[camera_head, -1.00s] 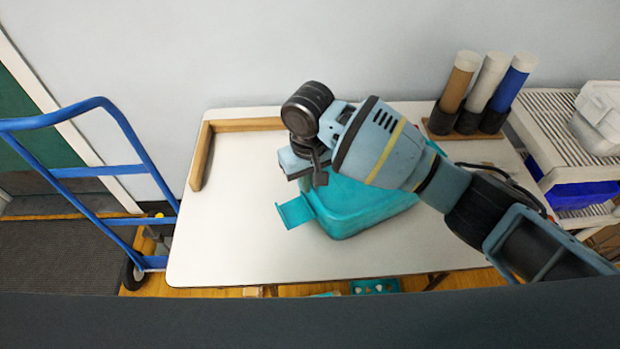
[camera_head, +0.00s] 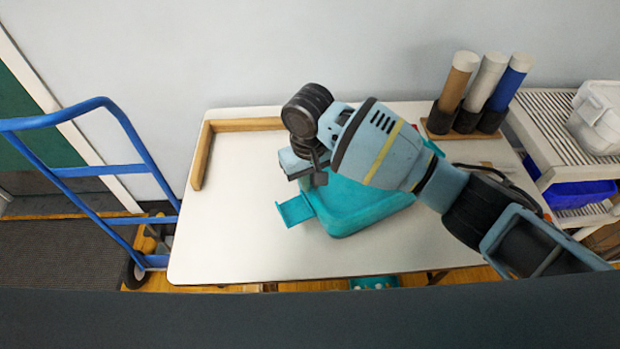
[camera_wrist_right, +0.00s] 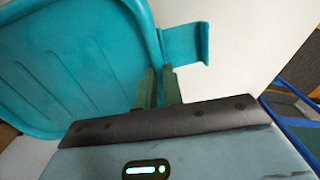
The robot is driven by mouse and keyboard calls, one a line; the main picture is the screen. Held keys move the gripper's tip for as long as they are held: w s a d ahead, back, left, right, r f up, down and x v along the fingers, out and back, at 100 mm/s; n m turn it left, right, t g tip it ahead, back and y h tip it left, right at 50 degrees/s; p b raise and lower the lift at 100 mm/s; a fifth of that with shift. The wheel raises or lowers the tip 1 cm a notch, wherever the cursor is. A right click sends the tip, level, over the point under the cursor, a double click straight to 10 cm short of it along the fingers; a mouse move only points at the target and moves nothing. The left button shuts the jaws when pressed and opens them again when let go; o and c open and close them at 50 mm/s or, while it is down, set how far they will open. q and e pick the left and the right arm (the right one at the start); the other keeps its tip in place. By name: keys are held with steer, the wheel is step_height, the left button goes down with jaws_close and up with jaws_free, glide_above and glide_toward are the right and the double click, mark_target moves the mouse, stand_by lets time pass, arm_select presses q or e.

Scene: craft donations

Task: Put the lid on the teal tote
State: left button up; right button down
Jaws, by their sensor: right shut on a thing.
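A teal lid-like piece (camera_head: 365,205) with rounded corners and a flat tab (camera_head: 295,210) at its left lies over the middle of the white table. In the right wrist view, its broad panel (camera_wrist_right: 70,65) with raised ridges fills the left side, and the tab (camera_wrist_right: 185,43) sticks out at the top. My right gripper (camera_head: 319,178) is shut on the lid at its edge beside the tab; the fingers (camera_wrist_right: 158,88) show in the wrist view. My arm hides much of the teal piece, so I cannot tell whether the tote is under it. My left gripper is not in view.
A wooden corner guide (camera_head: 201,155) sits at the table's back left. Several capped tubes in a holder (camera_head: 465,120) stand at the back right, near a slatted rack (camera_head: 560,130) with a white bin (camera_head: 600,118). A blue hand truck (camera_head: 105,172) stands left. The table's left (camera_head: 230,235) is clear.

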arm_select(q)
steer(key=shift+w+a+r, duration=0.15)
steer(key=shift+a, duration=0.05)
arm_select(e)
steer(key=shift+f, duration=0.25)
steer(key=c, duration=1.5)
jaws_free()
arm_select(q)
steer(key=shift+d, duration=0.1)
arm_select(e)
steer(key=shift+o, duration=0.2)
step_height(320, 180, up, 6)
steer(key=shift+r+p, duration=0.15)
steer(key=shift+p, duration=0.3)
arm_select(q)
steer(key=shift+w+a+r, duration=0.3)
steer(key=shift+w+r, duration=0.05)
arm_select(e)
steer(key=shift+r, duration=0.8)
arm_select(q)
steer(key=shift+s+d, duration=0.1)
arm_select(e)
steer(key=shift+s+f, duration=0.1)
